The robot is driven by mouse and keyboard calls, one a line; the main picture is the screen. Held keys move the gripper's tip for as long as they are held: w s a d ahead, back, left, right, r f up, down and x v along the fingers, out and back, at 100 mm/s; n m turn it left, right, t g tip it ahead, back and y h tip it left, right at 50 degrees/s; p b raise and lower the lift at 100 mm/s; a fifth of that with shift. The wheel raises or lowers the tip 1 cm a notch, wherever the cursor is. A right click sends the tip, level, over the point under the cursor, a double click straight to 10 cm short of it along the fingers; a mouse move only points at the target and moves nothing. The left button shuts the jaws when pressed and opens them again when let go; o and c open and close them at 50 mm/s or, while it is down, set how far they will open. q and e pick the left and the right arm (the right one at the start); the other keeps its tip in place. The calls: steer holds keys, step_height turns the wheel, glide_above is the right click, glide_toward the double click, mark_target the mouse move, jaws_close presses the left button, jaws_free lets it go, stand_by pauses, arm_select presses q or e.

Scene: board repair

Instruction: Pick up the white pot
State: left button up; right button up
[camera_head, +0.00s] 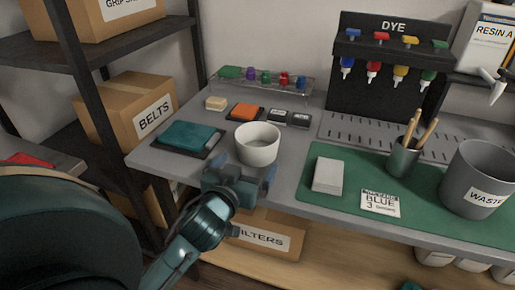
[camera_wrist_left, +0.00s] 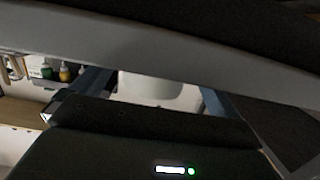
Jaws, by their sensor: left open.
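The white pot (camera_head: 257,146) stands upright on the grey workbench, near its front edge and right of a teal cloth. My left gripper (camera_head: 240,176) is open just in front of the pot, at the bench's front edge. In the left wrist view, the pot (camera_wrist_left: 150,88) shows between the two fingers of the left gripper (camera_wrist_left: 150,100), beyond the gripper body. Whether the fingers touch the pot cannot be told.
The teal cloth (camera_head: 188,135) lies on a dark pad at left. An orange block (camera_head: 246,111) and dark boxes (camera_head: 288,118) sit behind the pot. Right are a white block (camera_head: 328,175) on a green mat (camera_head: 300,194), a pencil cup (camera_head: 403,158) and a waste bin (camera_head: 474,178).

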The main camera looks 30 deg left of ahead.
mark_target(250, 156)
arm_select(q)
steer(key=shift+r+x, duration=0.15)
steer(key=shift+x, duration=0.75)
steer(key=shift+r+x, duration=0.2)
steer(key=shift+x, duration=0.65)
steer(key=shift+r+x, duration=0.15)
steer(key=shift+x, duration=0.75)
steer(key=shift+w+d, duration=0.1)
steer(key=shift+c, duration=0.2)
steer(key=c, duration=0.7)
steer(key=shift+c, duration=0.8)
steer(key=shift+r, duration=0.15)
